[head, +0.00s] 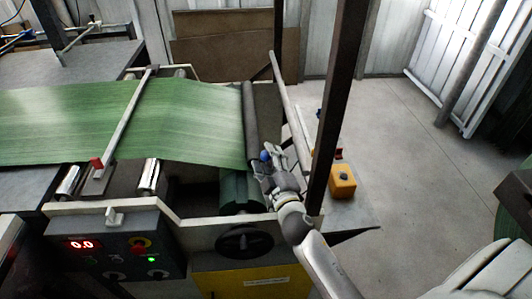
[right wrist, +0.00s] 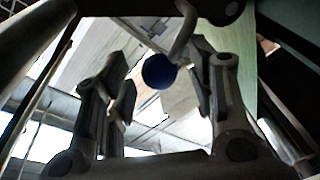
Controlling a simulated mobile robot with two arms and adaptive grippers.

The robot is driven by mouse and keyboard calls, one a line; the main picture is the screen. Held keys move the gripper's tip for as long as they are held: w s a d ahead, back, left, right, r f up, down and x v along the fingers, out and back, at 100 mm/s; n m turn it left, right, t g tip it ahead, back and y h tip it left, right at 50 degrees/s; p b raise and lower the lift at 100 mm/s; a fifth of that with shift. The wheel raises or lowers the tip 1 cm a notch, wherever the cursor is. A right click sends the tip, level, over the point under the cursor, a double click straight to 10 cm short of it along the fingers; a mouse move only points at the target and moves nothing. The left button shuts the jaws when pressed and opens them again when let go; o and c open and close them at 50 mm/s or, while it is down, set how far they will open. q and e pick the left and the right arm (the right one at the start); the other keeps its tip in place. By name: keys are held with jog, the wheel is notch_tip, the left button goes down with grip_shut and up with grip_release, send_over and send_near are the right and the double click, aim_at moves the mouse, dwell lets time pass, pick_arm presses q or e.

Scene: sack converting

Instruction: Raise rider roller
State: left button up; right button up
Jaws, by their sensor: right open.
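My right gripper (head: 272,168) is open at the right end of the machine, with its fingers around or just short of a blue ball knob (head: 265,155). In the right wrist view the knob (right wrist: 159,72) sits between the two open fingers on a curved grey lever (right wrist: 184,32); no finger visibly touches it. A dark roller (head: 251,115) lies across the right end of the green woven web (head: 190,115). A green roll (head: 236,188) shows below it, partly hidden. I cannot tell for sure which roller is the rider roller. My left gripper is not in view.
A dark upright post (head: 340,90) stands just right of my gripper, with a yellow box (head: 342,181) beyond it. A black handwheel (head: 245,241) and a control panel (head: 117,245) reading 0.0 are on the near side.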

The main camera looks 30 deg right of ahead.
jog(key=shift+w+d, duration=0.1)
jog(key=shift+w, duration=0.75)
jog(key=shift+c, duration=0.7)
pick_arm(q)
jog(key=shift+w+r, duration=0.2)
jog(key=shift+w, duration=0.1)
pick_arm(e)
grip_shut()
